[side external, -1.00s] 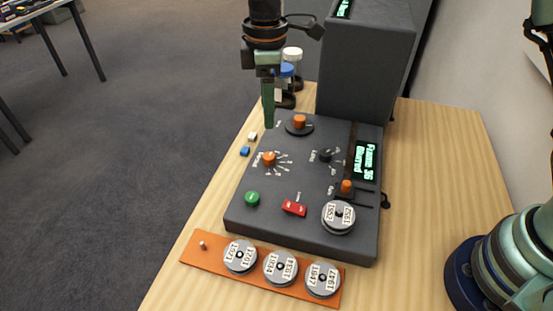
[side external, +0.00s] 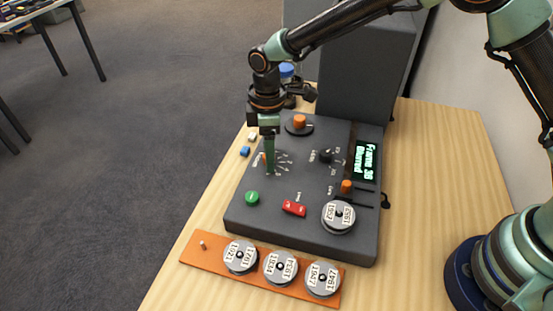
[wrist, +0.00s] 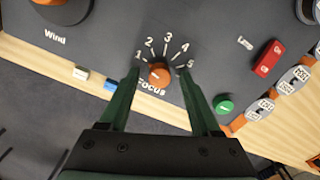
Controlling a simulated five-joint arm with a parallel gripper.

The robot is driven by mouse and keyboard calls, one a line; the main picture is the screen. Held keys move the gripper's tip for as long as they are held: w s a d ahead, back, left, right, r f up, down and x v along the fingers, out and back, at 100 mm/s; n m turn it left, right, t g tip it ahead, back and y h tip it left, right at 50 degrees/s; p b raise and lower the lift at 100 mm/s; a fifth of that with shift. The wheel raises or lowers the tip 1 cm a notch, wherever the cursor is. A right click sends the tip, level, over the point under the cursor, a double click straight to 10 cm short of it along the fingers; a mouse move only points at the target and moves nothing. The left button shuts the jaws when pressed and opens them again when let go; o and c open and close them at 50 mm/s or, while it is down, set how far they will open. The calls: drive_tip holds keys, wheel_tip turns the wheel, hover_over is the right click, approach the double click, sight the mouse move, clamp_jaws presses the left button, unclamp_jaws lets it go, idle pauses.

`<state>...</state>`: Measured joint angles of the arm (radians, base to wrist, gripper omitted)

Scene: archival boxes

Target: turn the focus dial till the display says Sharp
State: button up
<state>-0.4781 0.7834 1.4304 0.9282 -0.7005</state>
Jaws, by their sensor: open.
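The focus dial (wrist: 159,76) is an orange knob with a light pointer mark, ringed by the numbers 1 to 5 on the dark machine panel (side external: 250,222). In the wrist view it sits between the two green fingers of my gripper (wrist: 160,78), which are open with a gap on both sides of the knob. In the side view my gripper (side external: 268,170) points down over the dial and mostly hides it. The green-lit display (side external: 366,160) reads "Frame 36" with "Blurred" below it.
Near the dial are a green button (side external: 252,198), a red switch (side external: 293,208) and a larger orange wind knob (side external: 299,121). A reel (side external: 338,216) sits on the panel. An orange rack (side external: 213,251) with several reels lies in front. A tall dark housing (side external: 365,75) stands behind.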

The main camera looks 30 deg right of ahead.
clamp_jaws()
drive_tip(key=shift+r+m, duration=0.1)
drive_tip(key=shift+m, duration=2.8)
unclamp_jaws()
